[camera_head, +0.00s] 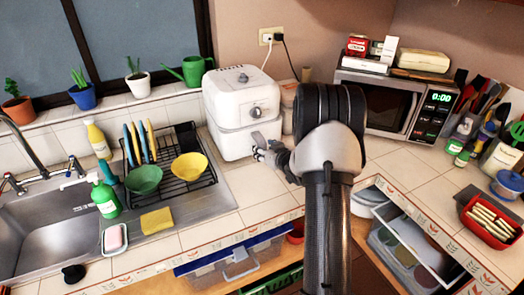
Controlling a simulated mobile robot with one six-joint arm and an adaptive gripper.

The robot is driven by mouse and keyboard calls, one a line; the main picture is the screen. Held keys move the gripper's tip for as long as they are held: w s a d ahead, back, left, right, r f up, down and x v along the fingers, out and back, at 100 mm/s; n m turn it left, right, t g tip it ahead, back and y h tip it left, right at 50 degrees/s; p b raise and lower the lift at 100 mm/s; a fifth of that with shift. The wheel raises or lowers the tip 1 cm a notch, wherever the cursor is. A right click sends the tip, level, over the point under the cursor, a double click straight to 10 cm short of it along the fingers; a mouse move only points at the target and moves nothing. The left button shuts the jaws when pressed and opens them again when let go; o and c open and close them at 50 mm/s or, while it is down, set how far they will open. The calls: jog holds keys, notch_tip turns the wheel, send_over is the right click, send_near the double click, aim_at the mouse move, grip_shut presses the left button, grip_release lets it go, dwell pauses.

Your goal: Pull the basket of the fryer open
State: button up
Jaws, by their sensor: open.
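The white air fryer (238,97) stands on the tiled counter in the middle of the head view, against the back wall. It has a dial on its front and a lower basket section (233,142). My gripper (258,147) is at the front right of the fryer's lower part, close to where the basket's handle sits. Its jaws are open. The handle is mostly hidden behind my gripper, and I cannot tell whether the jaws touch it. The basket looks closed, flush with the fryer body.
A dish rack (175,185) with green and yellow bowls stands left of the fryer, beside the sink (45,235). A microwave (392,105) is at the right. An open drawer (425,245) sits below the counter at the right. The tiles before the fryer are clear.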

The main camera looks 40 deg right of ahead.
jog(key=shift+x, duration=1.25)
jog(key=shift+c, duration=0.3)
grip_shut()
